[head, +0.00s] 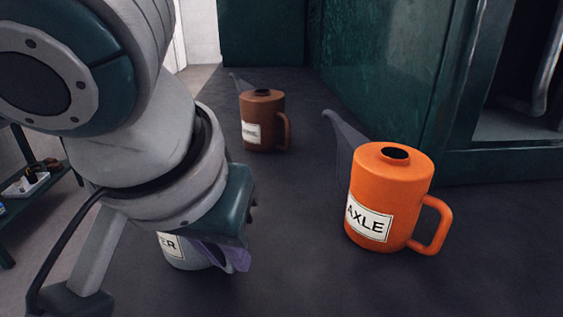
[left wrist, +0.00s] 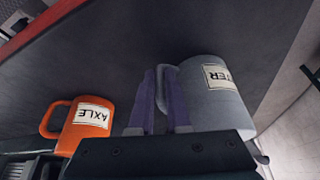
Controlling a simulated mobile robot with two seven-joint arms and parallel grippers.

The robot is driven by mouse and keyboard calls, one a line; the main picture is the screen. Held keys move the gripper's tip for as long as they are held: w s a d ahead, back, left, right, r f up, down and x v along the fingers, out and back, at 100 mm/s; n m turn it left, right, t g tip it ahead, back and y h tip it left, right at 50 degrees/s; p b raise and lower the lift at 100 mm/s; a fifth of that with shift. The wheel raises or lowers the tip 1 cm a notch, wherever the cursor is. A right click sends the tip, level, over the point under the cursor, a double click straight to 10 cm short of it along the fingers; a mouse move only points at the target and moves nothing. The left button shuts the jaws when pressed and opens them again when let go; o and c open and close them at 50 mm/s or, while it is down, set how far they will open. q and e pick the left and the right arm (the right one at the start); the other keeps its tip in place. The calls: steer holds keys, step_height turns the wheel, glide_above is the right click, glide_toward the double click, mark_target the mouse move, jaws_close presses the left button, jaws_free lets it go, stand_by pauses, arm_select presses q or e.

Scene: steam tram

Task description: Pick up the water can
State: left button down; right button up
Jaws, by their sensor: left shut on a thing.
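The water can (head: 180,252) is pale grey with a white label, of which only the ending "ER" shows in the head view. My left arm and gripper hide most of it there. In the left wrist view the grey can (left wrist: 205,100) shows larger, with its label upside down and its handle toward the gripper. My left gripper (head: 224,257) has purple fingers, which also show in the left wrist view (left wrist: 160,98). They are shut on the can's handle. I cannot tell whether the can is clear of the dark surface. My right gripper is not in view.
An orange can labelled AXLE (head: 385,195) stands to the right of the gripper, its spout pointing back left. A brown can (head: 263,120) stands farther back. A dark green cabinet wall (head: 375,75) borders the right. The dark surface (head: 310,275) between the cans is bare.

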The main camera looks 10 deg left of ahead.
arm_select(q)
step_height(320, 180, up, 20)
steer(key=p, duration=0.5)
steer(key=shift+p, duration=0.35)
steer(key=c, duration=1.4)
jaws_free()
steer(key=shift+c, duration=0.2)
jaws_close()
